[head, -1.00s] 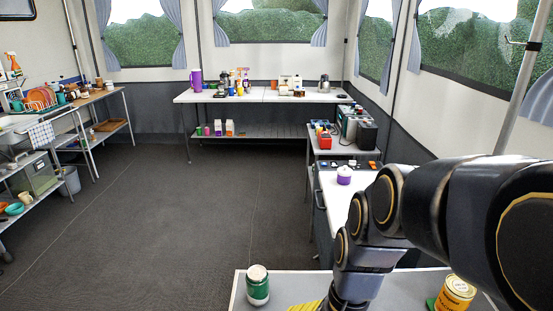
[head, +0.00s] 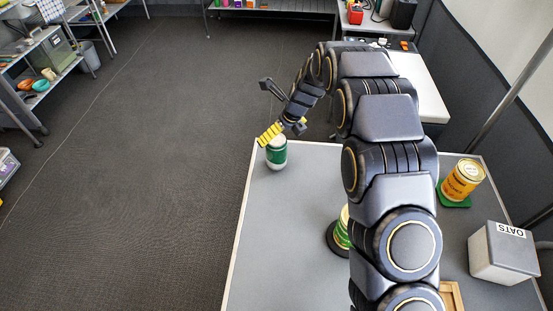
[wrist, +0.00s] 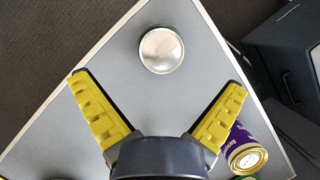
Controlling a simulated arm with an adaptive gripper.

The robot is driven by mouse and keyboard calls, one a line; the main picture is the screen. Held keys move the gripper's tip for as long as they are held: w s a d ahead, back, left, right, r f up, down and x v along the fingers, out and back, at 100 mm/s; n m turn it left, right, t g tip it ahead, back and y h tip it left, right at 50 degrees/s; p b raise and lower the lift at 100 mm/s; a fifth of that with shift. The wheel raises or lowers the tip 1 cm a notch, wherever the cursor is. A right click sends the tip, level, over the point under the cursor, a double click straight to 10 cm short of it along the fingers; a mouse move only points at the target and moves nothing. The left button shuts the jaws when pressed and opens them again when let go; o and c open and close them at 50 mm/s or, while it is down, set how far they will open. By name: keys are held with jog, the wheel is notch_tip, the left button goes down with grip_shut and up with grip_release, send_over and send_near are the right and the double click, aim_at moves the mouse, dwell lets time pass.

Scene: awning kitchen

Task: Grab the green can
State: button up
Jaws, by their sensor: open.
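The green can (head: 276,155), with a white band and pale lid, stands upright near the far left corner of the grey table (head: 290,220). In the wrist view I see its round silver lid (wrist: 161,50) from above. My gripper (head: 283,134) is open and empty at the can's top end in the head view; one yellow finger overlaps the lid's edge there. In the wrist view the gripper's yellow fingers (wrist: 159,82) are spread wide, and the lid lies just beyond the tips, roughly centred between them. Whether a finger touches the can, I cannot tell.
A yellow can (head: 462,180) stands on a green mat at the right. An OATS box (head: 503,255) is nearer. A green-and-yellow can (head: 342,232) is partly behind my arm.

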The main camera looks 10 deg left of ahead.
aim_at(277, 139)
jog(key=shift+x, duration=3.55)
jog(key=shift+w+r, duration=0.1)
jog(key=shift+w, duration=0.05)
jog(key=c, duration=0.9)
jog(key=shift+c, duration=0.3)
